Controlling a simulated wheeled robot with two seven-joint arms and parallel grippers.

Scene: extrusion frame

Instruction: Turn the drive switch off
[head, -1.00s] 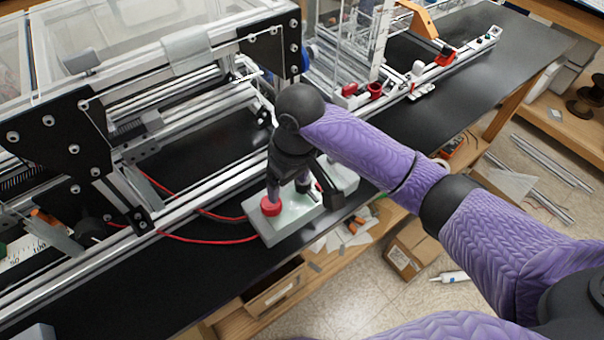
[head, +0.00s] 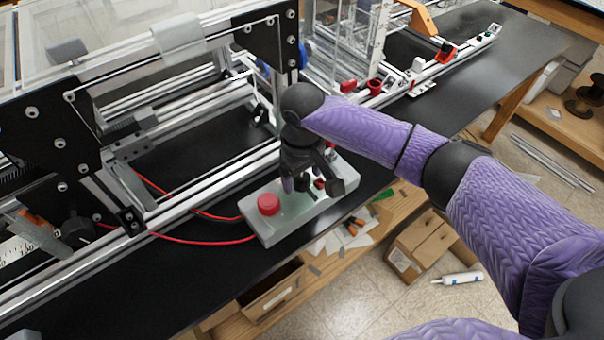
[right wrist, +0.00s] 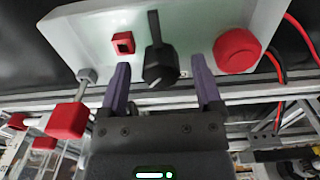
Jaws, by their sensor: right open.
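A pale grey-green control box (head: 284,222) lies on the black bench top in the head view. It carries a round red button (head: 268,203) at its left end, also visible in the right wrist view (right wrist: 237,50). The right wrist view also shows a black knob (right wrist: 160,66) with a white mark, a small red square part (right wrist: 123,42) and a red-tipped lever (right wrist: 68,119). No label tells which is the drive switch. My right gripper (head: 308,187) is open over the box, its purple fingers on either side of the knob; contact is unclear. My left gripper is out of view.
Red cables (head: 190,240) run from the box's left end toward the aluminium extrusion frame (head: 190,190) behind it. The bench top (head: 130,290) is clear in front and to the left. Cardboard boxes (head: 425,240) stand beyond the bench's front edge.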

